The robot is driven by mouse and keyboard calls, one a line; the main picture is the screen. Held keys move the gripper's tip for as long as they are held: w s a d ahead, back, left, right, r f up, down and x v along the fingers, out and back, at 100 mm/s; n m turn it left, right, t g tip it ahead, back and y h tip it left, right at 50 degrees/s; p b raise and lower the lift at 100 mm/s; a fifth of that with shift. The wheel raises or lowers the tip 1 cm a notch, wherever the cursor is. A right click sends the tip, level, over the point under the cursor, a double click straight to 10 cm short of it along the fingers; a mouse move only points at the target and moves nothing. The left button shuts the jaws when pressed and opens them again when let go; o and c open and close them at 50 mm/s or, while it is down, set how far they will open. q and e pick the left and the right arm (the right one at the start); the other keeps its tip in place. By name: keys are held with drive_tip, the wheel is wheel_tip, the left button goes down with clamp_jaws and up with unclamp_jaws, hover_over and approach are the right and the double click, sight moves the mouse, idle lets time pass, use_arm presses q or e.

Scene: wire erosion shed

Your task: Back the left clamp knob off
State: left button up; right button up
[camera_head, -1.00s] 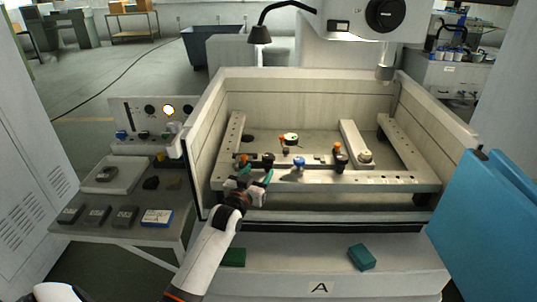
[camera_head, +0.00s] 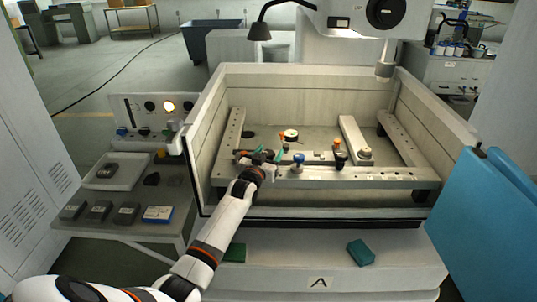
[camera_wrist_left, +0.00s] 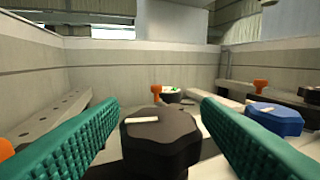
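The left clamp knob (camera_wrist_left: 160,142), dark and lobed with a white pointer line on top, stands between the fingers of my left gripper (camera_wrist_left: 161,100) in the left wrist view. The fingers are teal and spread, one on each side of the knob; I cannot tell whether they touch it. In the head view my left gripper (camera_head: 262,157) is over the left part of the front rail (camera_head: 370,178), and it largely hides the knob. My right gripper is not in view.
A blue knob (camera_head: 298,159) stands just right of my gripper, and a black knob (camera_head: 341,159) with an orange piece is farther right. The tank wall (camera_head: 203,160) rises on the left. A green block (camera_head: 361,253) lies on the front ledge.

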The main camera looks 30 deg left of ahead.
use_arm(q)
drive_tip(key=c, duration=0.9)
drive_tip(key=shift+r+n+y+p, duration=0.25)
drive_tip(key=shift+n+y+p, duration=0.1)
drive_tip(key=shift+n+y, duration=0.35)
drive_tip(key=shift+f+g+y, duration=0.2)
drive_tip(key=shift+g+y, duration=0.1)
drive_tip(key=shift+y, duration=0.2)
drive_tip(key=o, duration=1)
drive_tip(key=shift+f, duration=0.1)
